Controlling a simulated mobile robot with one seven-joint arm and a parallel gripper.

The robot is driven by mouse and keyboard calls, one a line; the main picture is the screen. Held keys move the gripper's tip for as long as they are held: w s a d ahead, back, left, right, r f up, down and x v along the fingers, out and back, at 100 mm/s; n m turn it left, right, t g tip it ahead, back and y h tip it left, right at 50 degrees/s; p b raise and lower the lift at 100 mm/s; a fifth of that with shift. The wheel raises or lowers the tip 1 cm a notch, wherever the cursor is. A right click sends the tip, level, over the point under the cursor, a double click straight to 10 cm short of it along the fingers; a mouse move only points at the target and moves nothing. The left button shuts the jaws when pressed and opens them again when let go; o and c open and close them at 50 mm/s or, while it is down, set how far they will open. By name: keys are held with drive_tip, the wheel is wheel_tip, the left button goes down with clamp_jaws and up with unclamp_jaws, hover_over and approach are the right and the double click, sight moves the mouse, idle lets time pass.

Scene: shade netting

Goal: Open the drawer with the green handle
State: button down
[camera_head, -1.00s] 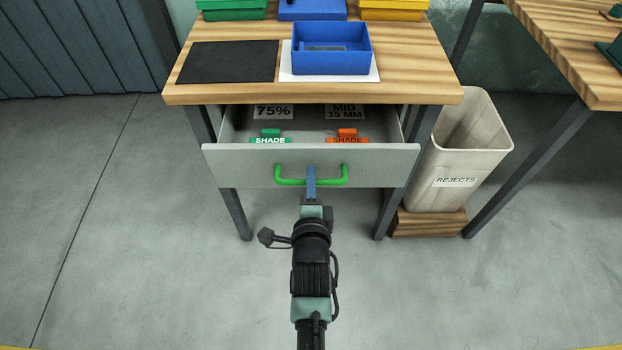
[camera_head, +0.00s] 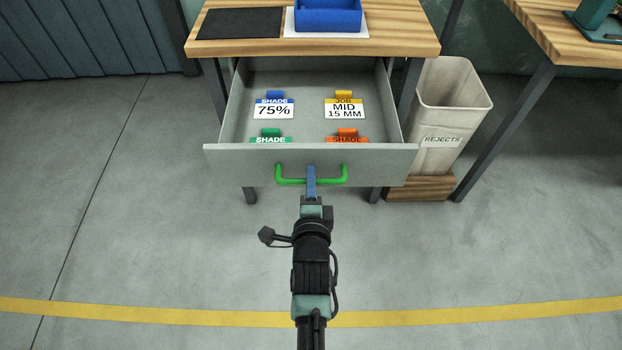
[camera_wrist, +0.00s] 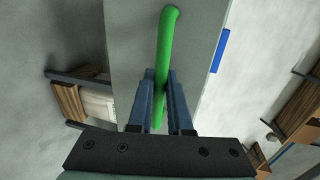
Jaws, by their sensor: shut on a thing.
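The grey drawer (camera_head: 235,163) stands well out from under the wooden workbench in the head view. Its green handle (camera_head: 285,181) is on the drawer front. My gripper (camera_head: 311,172) is shut on the middle of the handle. In the wrist view the green handle (camera_wrist: 168,50) runs between the blue fingers of my gripper (camera_wrist: 161,90). Inside the drawer lie a blue-topped 75% shade card (camera_head: 273,109), a yellow-topped MID 15 MM card (camera_head: 344,107), a green-topped card (camera_head: 270,135) and an orange-topped card (camera_head: 347,135). The drawer front hides the lower parts of the last two.
The bench top (camera_head: 410,40) carries a black mat (camera_head: 240,23) and a blue bin (camera_head: 330,18). A beige rejects bin (camera_head: 450,110) stands close to the right of the drawer on a wooden base. Another table (camera_head: 560,40) is at right. Floor on the left is clear.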

drive_tip(key=shift+w, duration=0.1)
drive_tip(key=c, duration=0.9)
unclamp_jaws()
drive_tip(key=shift+o, duration=0.2)
drive_tip(key=p+v, duration=0.1)
drive_tip(key=v, duration=1.2)
drive_tip(key=shift+p, duration=0.35)
